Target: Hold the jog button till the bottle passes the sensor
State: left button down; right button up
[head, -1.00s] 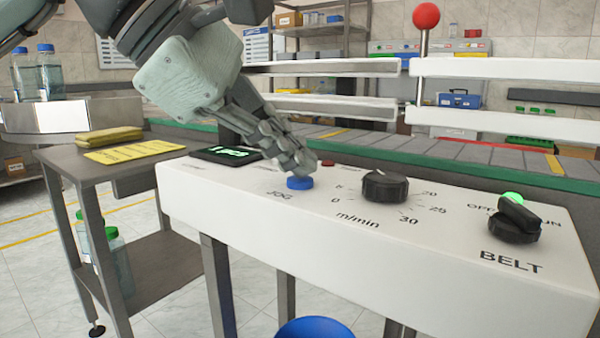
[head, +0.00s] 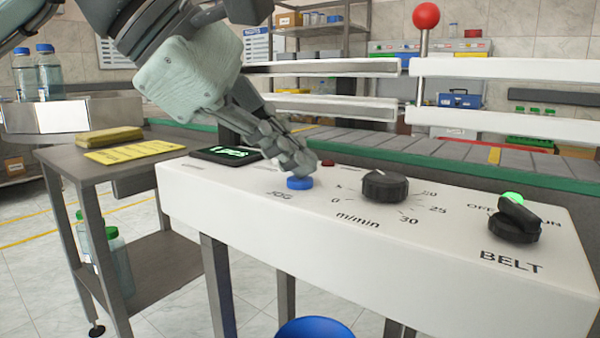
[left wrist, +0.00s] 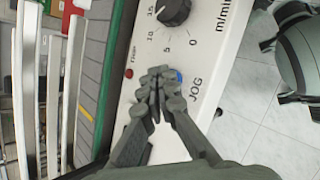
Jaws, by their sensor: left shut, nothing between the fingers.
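The blue jog button (head: 299,183) is on the white control panel (head: 450,227), above the JOG label. My left gripper (head: 303,166) is shut and empty, with its fingertips right at the button from above and behind; the exact contact is hidden. In the left wrist view the closed fingertips (left wrist: 160,80) partly cover the button (left wrist: 179,76). Two clear bottles with blue caps (head: 49,73) stand on a metal surface at the left. I cannot pick out the sensor.
The conveyor (head: 420,148) with white rails runs behind.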

aim_at(293, 180)
pick_arm(q)
jog(key=shift+r+p, duration=0.5)
jog(key=shift+r, duration=0.35)
jog(key=shift+r+p, duration=1.65)
jog(key=shift+r, duration=0.9)
jog(key=shift+f, duration=0.1)
